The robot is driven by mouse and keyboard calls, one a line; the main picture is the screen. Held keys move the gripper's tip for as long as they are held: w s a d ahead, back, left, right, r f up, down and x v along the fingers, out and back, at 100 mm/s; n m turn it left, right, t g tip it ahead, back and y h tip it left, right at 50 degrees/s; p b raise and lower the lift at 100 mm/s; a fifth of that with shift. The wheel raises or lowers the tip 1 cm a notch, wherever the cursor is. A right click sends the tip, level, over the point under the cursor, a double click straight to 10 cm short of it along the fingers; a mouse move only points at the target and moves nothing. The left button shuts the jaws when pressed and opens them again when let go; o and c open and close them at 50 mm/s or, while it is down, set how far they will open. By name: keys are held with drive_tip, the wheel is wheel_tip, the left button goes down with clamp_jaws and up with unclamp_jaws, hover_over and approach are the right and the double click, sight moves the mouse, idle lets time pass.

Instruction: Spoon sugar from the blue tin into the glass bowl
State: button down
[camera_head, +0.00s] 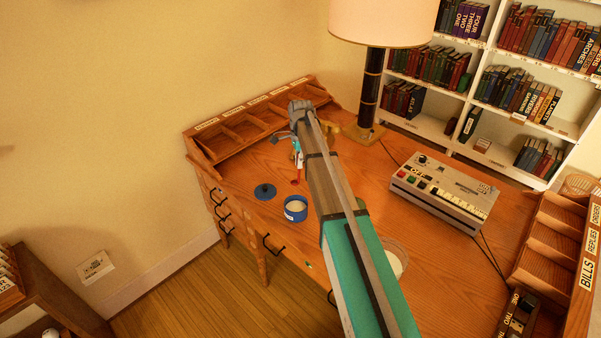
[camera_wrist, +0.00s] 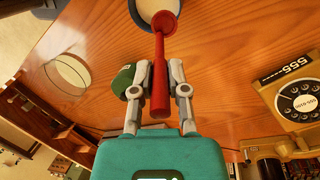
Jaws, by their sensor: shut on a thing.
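The blue tin (camera_head: 295,213) stands open on the desk with white sugar in it; its lid (camera_head: 264,191) lies beside it. My gripper (camera_wrist: 158,78) is shut on the handle of a red spoon (camera_wrist: 158,60). In the wrist view the spoon's far end overlaps the blue tin's rim (camera_wrist: 138,22); whether it touches is unclear. In the head view the spoon (camera_head: 296,182) hangs just behind the tin, below my gripper (camera_head: 297,156). The glass bowl (camera_head: 403,252) is partly hidden by my arm, with something pale in it; it also shows in the wrist view (camera_wrist: 68,74).
A lamp (camera_head: 368,90) stands at the back and a grey keyed machine (camera_head: 440,190) to the right. A telephone (camera_wrist: 297,100) and a green object (camera_wrist: 122,83) show in the wrist view. Wooden pigeonholes (camera_head: 240,122) line the back left edge.

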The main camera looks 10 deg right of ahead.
drive_tip(key=s+t, duration=0.1)
drive_tip(key=s, duration=0.2)
drive_tip(key=s+a+t+h, duration=0.1)
drive_tip(key=s, duration=0.1)
drive_tip(key=shift+s+f+t, duration=0.1)
drive_tip(key=shift+f+t, duration=0.1)
drive_tip(key=shift+t, duration=0.1)
drive_tip(key=shift+f, duration=0.1)
idle(0.4)
wheel_tip(320, 180, down, 10)
drive_tip(key=b, duration=1)
drive_tip(key=shift+f, duration=0.2)
drive_tip(key=shift+b, duration=0.3)
drive_tip(key=shift+r, duration=0.1)
idle(0.5)
wheel_tip(320, 180, up, 8)
drive_tip(key=p, duration=0.8)
idle(0.4)
drive_tip(key=shift+s, duration=0.15)
idle(0.8)
